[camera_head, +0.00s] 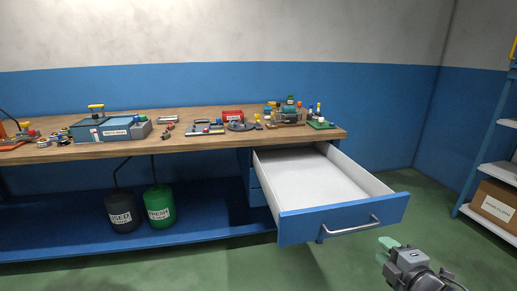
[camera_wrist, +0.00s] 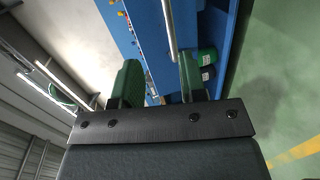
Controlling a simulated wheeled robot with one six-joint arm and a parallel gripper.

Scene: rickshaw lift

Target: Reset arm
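My gripper (camera_head: 387,244) is at the lower right in the head view, to the right of and a little below the open drawer's handle. In the wrist view its two green fingers (camera_wrist: 158,78) stand apart with nothing held between them. The blue drawer (camera_head: 335,216) is pulled out and its white inside (camera_head: 310,178) looks empty. Its metal handle (camera_head: 352,228) is on the front panel. A metal bar, likely this handle (camera_wrist: 169,32), shows ahead of the fingers in the wrist view, apart from them.
The wooden workbench (camera_head: 188,143) carries a blue toolbox (camera_head: 104,131), a red box (camera_head: 232,116) and many small parts. A black bin (camera_head: 122,213) and a green bin (camera_head: 159,207) stand below. A shelf with a cardboard box (camera_head: 495,205) is at right. Green floor (camera_head: 290,262) lies in front.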

